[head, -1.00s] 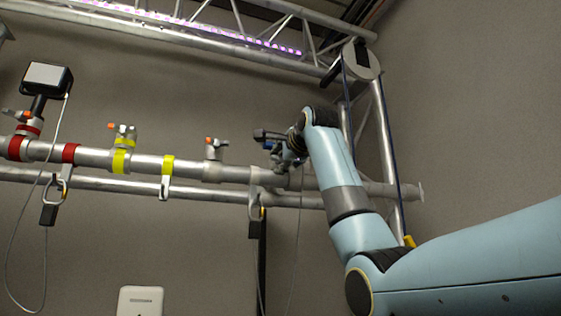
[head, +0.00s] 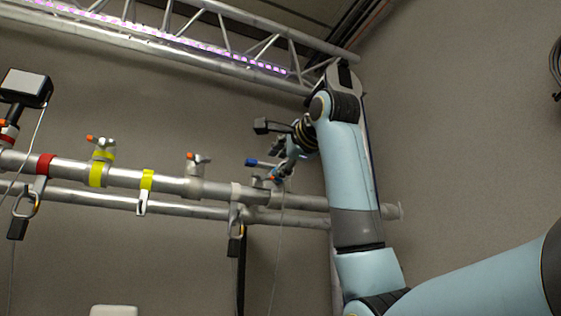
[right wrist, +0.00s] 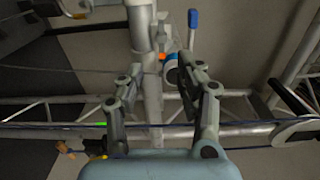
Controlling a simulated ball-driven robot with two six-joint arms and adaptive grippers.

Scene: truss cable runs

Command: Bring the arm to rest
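My right gripper (head: 283,168) is near the right part of the upper pipe (head: 210,188) in the head view. In the right wrist view its two fingers (right wrist: 160,72) stand apart with nothing between their tips that I can see gripped. A clamp with a blue handle (head: 262,163) sits on the pipe by the fingers; its blue handle (right wrist: 193,19) also shows in the right wrist view, beyond the fingertips. The gripper partly hides this clamp in the head view. My right arm (head: 346,165) stands nearly upright. My left gripper is not in view.
A truss (head: 200,35) with a purple light strip runs overhead. More clamps (head: 103,148) with orange tips, yellow and red bands (head: 45,164), a lamp (head: 25,87) and a hanging cable (head: 277,250) are along the pipes.

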